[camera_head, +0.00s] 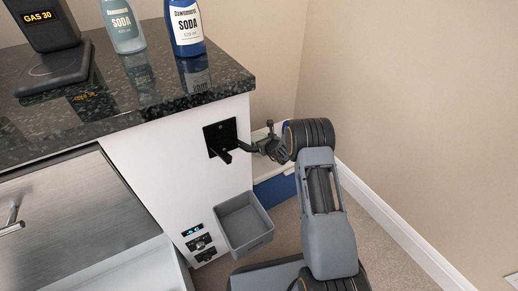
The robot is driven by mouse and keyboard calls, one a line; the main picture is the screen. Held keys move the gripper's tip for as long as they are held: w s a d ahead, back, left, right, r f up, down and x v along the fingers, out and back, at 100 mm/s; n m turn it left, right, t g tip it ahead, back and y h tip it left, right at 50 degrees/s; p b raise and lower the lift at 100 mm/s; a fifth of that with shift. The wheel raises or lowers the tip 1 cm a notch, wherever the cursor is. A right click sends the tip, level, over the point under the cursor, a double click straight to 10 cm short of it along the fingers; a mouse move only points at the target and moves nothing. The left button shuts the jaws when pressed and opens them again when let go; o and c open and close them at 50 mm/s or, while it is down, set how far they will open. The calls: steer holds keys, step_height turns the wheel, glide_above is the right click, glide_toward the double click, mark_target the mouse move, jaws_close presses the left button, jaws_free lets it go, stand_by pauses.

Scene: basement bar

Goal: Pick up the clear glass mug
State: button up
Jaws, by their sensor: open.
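No clear glass mug shows in the head view. My gripper (262,143) is open at the end of my arm, to the right of the counter's white end panel (177,150). It is small in the picture and seen from behind, and I make out nothing between its jaws. A black wall plate (213,130) with a dark projecting part is fixed to the panel just left of my gripper. I cannot tell whether my gripper touches it.
Two soda bottles, one grey-blue (123,28) and one dark blue (186,27), and a dark display stand (45,25) stand on the black stone counter (125,95). A grey open bin (243,222) is below the plate. A beige wall (430,110) bounds the right.

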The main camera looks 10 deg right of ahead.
steer(key=shift+w, duration=0.2)
steer(key=shift+c, duration=0.2)
steer(key=c, duration=1.2)
